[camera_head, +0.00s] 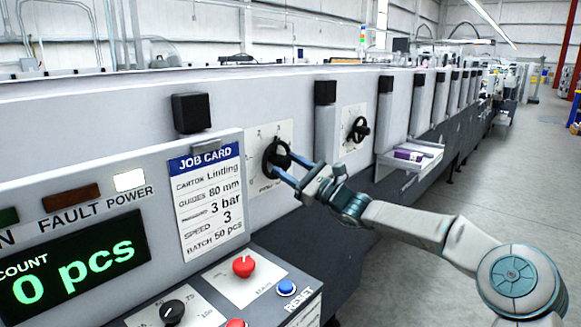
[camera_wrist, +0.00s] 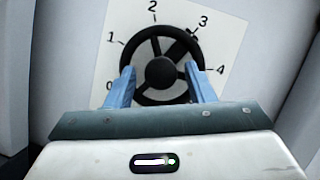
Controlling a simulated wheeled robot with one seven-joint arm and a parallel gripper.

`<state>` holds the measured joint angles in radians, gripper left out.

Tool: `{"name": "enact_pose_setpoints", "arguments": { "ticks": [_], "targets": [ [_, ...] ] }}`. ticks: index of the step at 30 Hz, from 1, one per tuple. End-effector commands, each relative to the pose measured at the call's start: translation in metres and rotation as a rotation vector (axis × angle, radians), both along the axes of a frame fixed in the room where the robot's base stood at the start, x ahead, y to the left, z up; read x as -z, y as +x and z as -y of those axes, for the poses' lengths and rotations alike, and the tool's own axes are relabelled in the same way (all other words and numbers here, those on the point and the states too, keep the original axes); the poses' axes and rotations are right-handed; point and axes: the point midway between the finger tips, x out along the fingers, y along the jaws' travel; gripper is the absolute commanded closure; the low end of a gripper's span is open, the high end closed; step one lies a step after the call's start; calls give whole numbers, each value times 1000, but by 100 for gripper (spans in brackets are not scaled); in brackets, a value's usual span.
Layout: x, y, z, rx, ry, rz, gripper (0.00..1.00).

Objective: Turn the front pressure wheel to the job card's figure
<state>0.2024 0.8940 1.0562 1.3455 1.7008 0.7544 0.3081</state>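The front pressure wheel (camera_wrist: 160,98) is black with a round hub, on a white dial plate (camera_wrist: 112,68) marked 0 to 4. Its thick spoke and dark pointer tip point up and right, close to the 3. In the head view, the wheel (camera_head: 270,157) is right of the job card (camera_head: 208,203), which reads 3 bar for pressure. My gripper (camera_wrist: 160,80) is at the wheel, its blue fingers apart on either side of the hub. A gap shows between each finger and the hub. Whether the fingertips touch the rim or spokes is unclear.
A second black handwheel (camera_head: 359,129) is farther along the machine, with a tray (camera_head: 428,155) beyond it. The count display (camera_head: 75,270) shows 0 pcs. Open floor lies right.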

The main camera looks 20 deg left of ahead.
Motion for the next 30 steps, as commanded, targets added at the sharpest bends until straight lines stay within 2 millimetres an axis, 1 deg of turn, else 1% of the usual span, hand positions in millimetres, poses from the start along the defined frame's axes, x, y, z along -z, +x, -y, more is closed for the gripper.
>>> {"name": "enact_pose_setpoints", "arguments": {
  "ticks": [9,11,14,17,27,30],
  "targets": [
    [-1,0,1,1,3,2,48],
    [0,0,4,1,3,2,48],
    [4,-2,14,3,2,1,48],
    [10,-6,29,4,2,0,48],
    [35,-22,93,4,1,1,48],
    [41,-26,107,3,1,0,48]
  ]
}}
